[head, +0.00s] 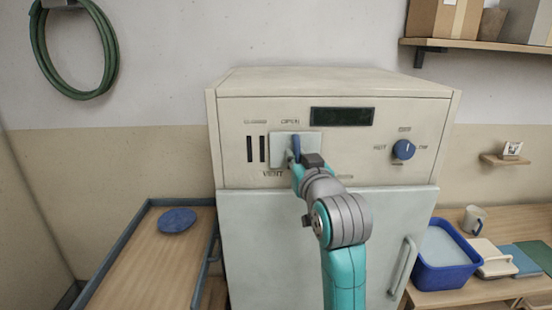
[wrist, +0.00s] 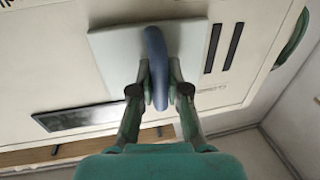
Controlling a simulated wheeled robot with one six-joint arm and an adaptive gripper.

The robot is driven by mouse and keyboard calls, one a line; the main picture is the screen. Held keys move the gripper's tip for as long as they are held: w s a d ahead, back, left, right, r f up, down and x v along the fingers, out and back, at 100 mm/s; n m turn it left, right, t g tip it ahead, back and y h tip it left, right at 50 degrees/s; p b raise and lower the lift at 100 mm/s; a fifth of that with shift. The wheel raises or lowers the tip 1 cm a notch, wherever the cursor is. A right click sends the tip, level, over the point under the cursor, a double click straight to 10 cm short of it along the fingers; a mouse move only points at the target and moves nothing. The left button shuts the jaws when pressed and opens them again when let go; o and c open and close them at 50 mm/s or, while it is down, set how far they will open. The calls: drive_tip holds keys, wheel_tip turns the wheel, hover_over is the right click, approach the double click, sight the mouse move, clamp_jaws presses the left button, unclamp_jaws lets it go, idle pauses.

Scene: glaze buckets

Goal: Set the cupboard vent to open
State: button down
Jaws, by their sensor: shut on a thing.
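The drying cupboard (head: 240,108) is a cream cabinet with a control panel across its top front. Its vent control is a pale plate (head: 280,150) with a blue lever (head: 296,146), between a label reading OPEN above and VENT below. The lever stands near the right part of the plate in the head view. In the wrist view the blue lever (wrist: 156,60) lies between the fingers of my gripper (wrist: 158,92), which is shut on it. The pale plate (wrist: 112,48) is behind the lever. My gripper hides part of the plate in the head view.
A dark display (head: 342,116) and a blue HOT knob (head: 403,149) are to the right of the vent. The cupboard door (head: 270,240) is closed below. A wooden cart (head: 150,255) with a blue disc stands left; a blue tub (head: 441,265) stands right.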

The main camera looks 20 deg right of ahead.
drive_tip(key=shift+s+d, duration=0.25)
drive_tip(key=shift+d, duration=0.55)
drive_tip(key=c, duration=1.1)
unclamp_jaws()
drive_tip(key=shift+d, duration=0.15)
drive_tip(key=shift+c, duration=0.2)
drive_tip(key=shift+s, duration=0.1)
drive_tip(key=s+a, duration=0.1)
drive_tip(key=s, duration=0.6)
drive_tip(key=shift+s, duration=0.15)
